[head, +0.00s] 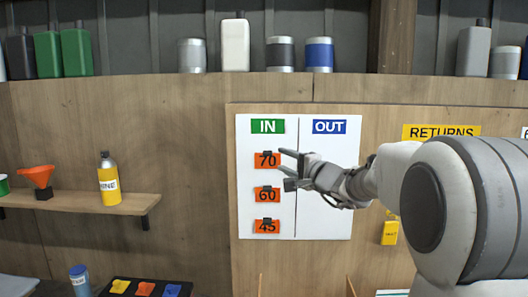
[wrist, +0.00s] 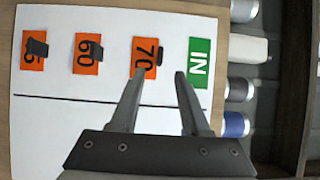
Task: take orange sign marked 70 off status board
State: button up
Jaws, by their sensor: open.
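The white status board (head: 325,200) hangs on a wooden wall, with a green IN label (head: 267,126) and a blue OUT label (head: 329,127). The orange sign marked 70 (head: 263,161) is at the top of the IN column and has a small dark tab; it also shows in the wrist view (wrist: 144,59). Orange signs marked 60 (head: 262,195) and 45 (head: 262,227) hang below it. My gripper (head: 284,168) is open and empty at the right of the 70 sign. In the wrist view my fingertips (wrist: 160,76) point toward the sign's edge, with no clear contact visible.
Bottles and cans line the ledge above the board. A yellow RETURNS sign (head: 441,132) is right of the board. The OUT column is bare.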

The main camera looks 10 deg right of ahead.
aim_at(271, 155)
jog(key=p+x, duration=0.2)
jog(key=x, duration=0.5)
grip_shut()
dwell(1.9)
